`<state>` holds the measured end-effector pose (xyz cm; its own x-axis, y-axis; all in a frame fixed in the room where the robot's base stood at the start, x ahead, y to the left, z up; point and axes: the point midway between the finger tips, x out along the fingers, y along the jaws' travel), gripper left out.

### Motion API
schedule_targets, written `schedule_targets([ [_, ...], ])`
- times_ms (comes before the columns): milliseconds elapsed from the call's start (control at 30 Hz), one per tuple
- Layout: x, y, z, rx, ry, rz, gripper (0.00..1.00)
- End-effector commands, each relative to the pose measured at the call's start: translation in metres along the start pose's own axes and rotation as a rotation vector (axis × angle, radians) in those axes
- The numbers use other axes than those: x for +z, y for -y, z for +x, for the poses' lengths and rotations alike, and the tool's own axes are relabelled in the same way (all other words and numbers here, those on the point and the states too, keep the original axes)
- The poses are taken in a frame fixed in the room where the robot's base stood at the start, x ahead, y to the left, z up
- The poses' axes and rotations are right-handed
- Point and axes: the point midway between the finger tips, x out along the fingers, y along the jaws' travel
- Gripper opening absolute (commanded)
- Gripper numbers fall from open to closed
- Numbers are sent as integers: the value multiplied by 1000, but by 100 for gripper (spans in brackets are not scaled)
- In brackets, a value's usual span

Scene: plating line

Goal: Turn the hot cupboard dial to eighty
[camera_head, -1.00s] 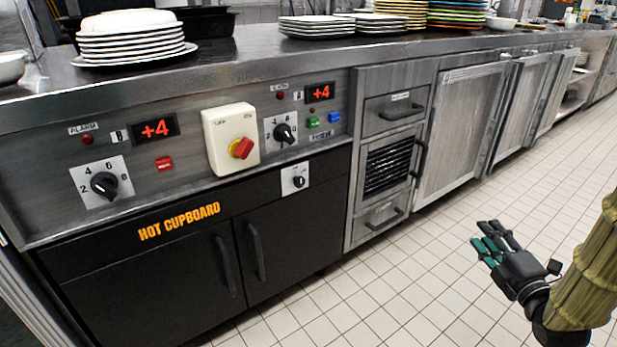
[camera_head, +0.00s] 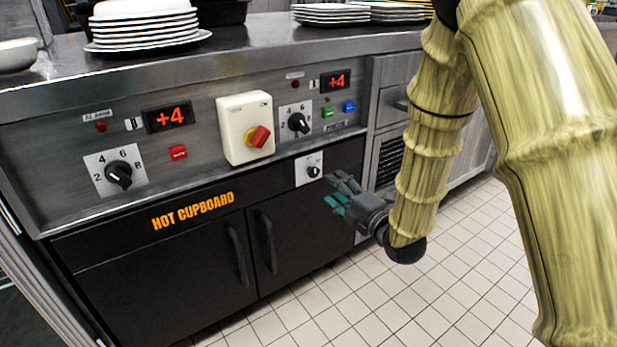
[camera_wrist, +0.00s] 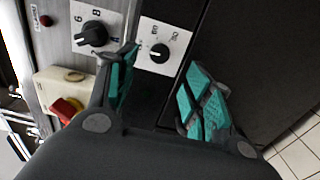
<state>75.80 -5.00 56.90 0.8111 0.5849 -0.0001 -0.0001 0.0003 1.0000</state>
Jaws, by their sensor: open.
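The hot cupboard dial (camera_head: 314,172) is a small black knob on a white square plate, on the black strip above the cupboard doors. In the wrist view the dial (camera_wrist: 160,53) shows between and beyond my fingers, with small numbers on its plate too blurred to read surely. A pale pointer mark shows on the knob; its exact reading is unclear. My gripper (camera_head: 343,194) is open and empty, just right of and below the dial in the head view. Its teal-padded fingers (camera_wrist: 165,80) stand apart and do not visibly touch the dial.
The steel panel above carries larger black dials (camera_head: 118,175) (camera_head: 298,123), a red-yellow switch on a cream box (camera_head: 236,130) and red "+4" displays (camera_head: 168,117). Two black doors with handles (camera_head: 238,255) lie below. Stacked plates (camera_head: 145,28) stand on the counter. Tiled floor (camera_head: 400,310) is clear.

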Motion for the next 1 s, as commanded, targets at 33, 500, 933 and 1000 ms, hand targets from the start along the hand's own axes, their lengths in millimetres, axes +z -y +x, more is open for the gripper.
schedule_targets([
  [33, -1, 2, 9, 4, -2, 0, 51],
  [500, -2, 2, 77, 2, -4, 0, 51],
  [933, -2, 0, 87, 0, -3, 1, 51],
  [1000, -2, 0, 87, 0, -3, 1, 48],
])
